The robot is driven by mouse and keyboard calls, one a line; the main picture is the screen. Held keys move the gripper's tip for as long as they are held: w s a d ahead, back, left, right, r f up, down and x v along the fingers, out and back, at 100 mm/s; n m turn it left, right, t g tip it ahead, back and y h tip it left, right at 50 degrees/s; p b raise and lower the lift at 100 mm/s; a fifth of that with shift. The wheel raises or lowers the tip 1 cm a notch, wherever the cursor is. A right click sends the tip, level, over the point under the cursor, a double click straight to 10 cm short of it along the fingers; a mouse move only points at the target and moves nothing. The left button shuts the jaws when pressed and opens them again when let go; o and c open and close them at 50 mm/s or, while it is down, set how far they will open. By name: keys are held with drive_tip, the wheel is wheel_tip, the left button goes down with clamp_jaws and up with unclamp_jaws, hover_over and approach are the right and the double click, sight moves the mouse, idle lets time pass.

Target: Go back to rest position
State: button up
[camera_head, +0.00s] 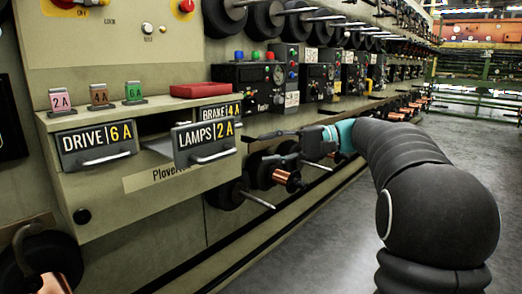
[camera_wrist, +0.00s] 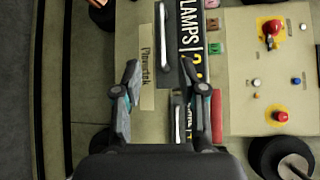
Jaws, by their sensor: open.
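My gripper (camera_head: 264,147) reaches left from the dark arm, in front of the machine bench and just right of its drawers. It also shows in the wrist view (camera_wrist: 160,75), with two fingers spread apart and nothing between the tips. The LAMPS 2A drawer (camera_head: 206,143) sticks out from the bench and stands open. The BRAKE 4A drawer (camera_head: 220,113) is behind it and partly hidden. The DRIVE 6A drawer (camera_head: 97,146) is at the left. In the wrist view the LAMPS label (camera_wrist: 190,28) appears sideways beyond the fingers.
Fuse blocks marked 2A (camera_head: 61,102), 4A (camera_head: 101,96) and 6A (camera_head: 134,92) stand on the bench top, beside a red tray (camera_head: 200,90). Copper spools (camera_head: 286,180) on rods stick out below. The grey aisle floor (camera_head: 300,255) is clear.

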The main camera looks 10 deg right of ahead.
wheel_tip(320, 180, down, 11)
drive_tip(key=w+d+m+t+h, duration=0.1)
drive_tip(key=d+m+h, duration=0.1)
drive_tip(key=m+h, duration=0.15)
drive_tip(key=s+d+f+h+p, duration=0.1)
drive_tip(key=s+f+h+p, duration=0.1)
drive_tip(key=s+f+h, duration=0.45)
drive_tip(key=s+d+f+n+h+p, duration=0.15)
drive_tip(key=s+n+h+p, duration=0.35)
drive_tip(key=s, duration=1.1)
drive_tip(key=s+a+r+n+t+h+p, duration=0.1)
drive_tip(key=s+a+r+t+p, duration=0.1)
drive_tip(key=s+r, duration=0.3)
drive_tip(key=shift+s+t, duration=0.4)
drive_tip(key=shift+s, duration=0.65)
